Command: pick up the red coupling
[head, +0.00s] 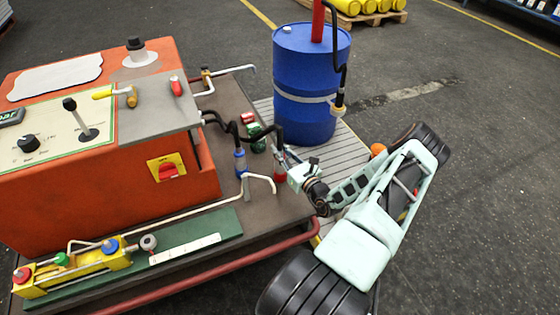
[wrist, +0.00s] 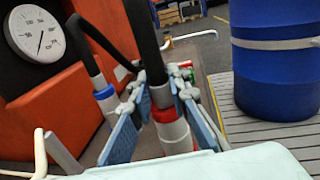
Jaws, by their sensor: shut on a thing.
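The red coupling (head: 279,171) stands upright at the right edge of the machine's deck, with a black hose running into its top. In the wrist view the red coupling (wrist: 172,132) is between my fingers, with a grey collar above it and a white band below its red part. My gripper (head: 283,158) reaches in from the right and is shut on the coupling. In the wrist view my gripper (wrist: 160,110) has one blue-grey finger on each side of it. The lower end of the coupling is hidden behind my gripper's body.
A blue coupling (head: 240,161) on another black hose stands just left. Green (head: 257,139) and red (head: 247,118) fittings sit behind. A blue drum (head: 305,85) stands on the slatted platform beyond. A bent white pipe (head: 262,179) runs close in front. The orange console (head: 170,195) is at left.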

